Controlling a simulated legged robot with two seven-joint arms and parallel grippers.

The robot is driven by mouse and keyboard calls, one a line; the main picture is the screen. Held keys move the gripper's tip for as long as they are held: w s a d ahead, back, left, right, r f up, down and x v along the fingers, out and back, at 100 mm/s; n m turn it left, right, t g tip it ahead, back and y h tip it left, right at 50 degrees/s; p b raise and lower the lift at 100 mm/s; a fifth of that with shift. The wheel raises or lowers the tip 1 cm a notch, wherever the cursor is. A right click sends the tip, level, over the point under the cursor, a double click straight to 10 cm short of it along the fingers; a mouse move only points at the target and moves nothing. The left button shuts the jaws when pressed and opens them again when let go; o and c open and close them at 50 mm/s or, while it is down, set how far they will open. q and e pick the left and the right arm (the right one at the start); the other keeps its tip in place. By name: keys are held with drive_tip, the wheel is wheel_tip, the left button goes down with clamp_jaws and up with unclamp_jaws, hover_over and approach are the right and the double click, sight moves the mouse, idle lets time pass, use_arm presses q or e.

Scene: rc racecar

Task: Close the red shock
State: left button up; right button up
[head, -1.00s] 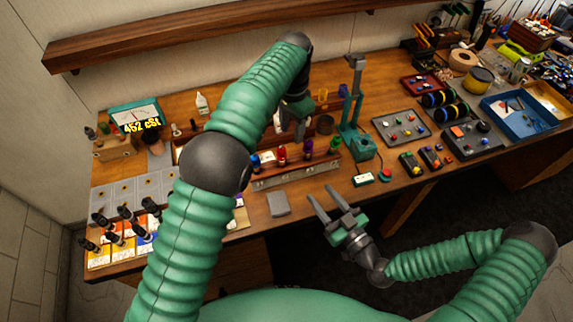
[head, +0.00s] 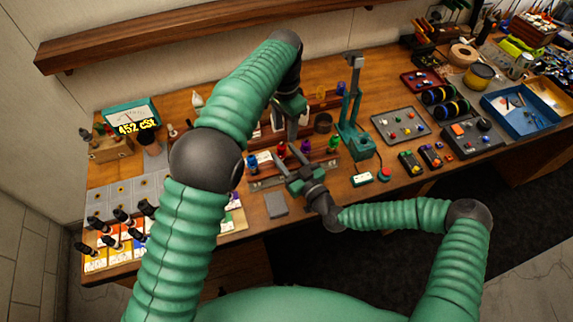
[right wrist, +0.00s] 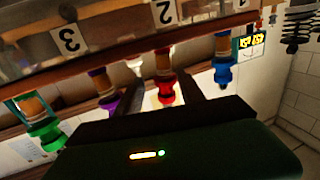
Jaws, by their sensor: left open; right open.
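The red shock (head: 281,150) stands in a row on the wooden rack, between a blue shock (head: 252,163) and a purple shock (head: 305,146). In the right wrist view the red shock (right wrist: 166,92) appears between the two dark fingers of my open right gripper (right wrist: 160,82); I cannot tell whether they touch it. In the head view my right gripper (head: 288,170) is at the rack's front, just before the red shock. My left gripper (head: 292,112) hangs open behind the row, partly hidden by its own arm.
A green shock (head: 334,142) stands at the row's right end. A green stand (head: 352,110) rises to the right of the rack. A grey block (head: 275,205) lies in front. A gauge reading 452 cSt (head: 131,118) is at the left.

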drive_tip(key=a, duration=0.3)
drive_tip(key=shift+a+r, duration=0.1)
drive_tip(key=shift+a, duration=0.15)
drive_tip(key=shift+c, duration=0.6)
drive_tip(key=shift+d, duration=0.2)
drive_tip(key=shift+c, duration=1.2)
use_arm(q)
drive_tip(key=shift+a, duration=0.4)
use_arm(e)
drive_tip(key=shift+d, duration=1.15)
clamp_jaws()
drive_tip(key=shift+s+a, duration=0.1)
drive_tip(key=shift+a, duration=0.65)
use_arm(q)
drive_tip(key=shift+a, duration=0.4)
use_arm(e)
drive_tip(key=shift+d, duration=0.35)
use_arm(q)
drive_tip(key=shift+s+a, duration=0.1)
drive_tip(key=shift+a, duration=0.1)
use_arm(e)
drive_tip(key=shift+a, duration=0.15)
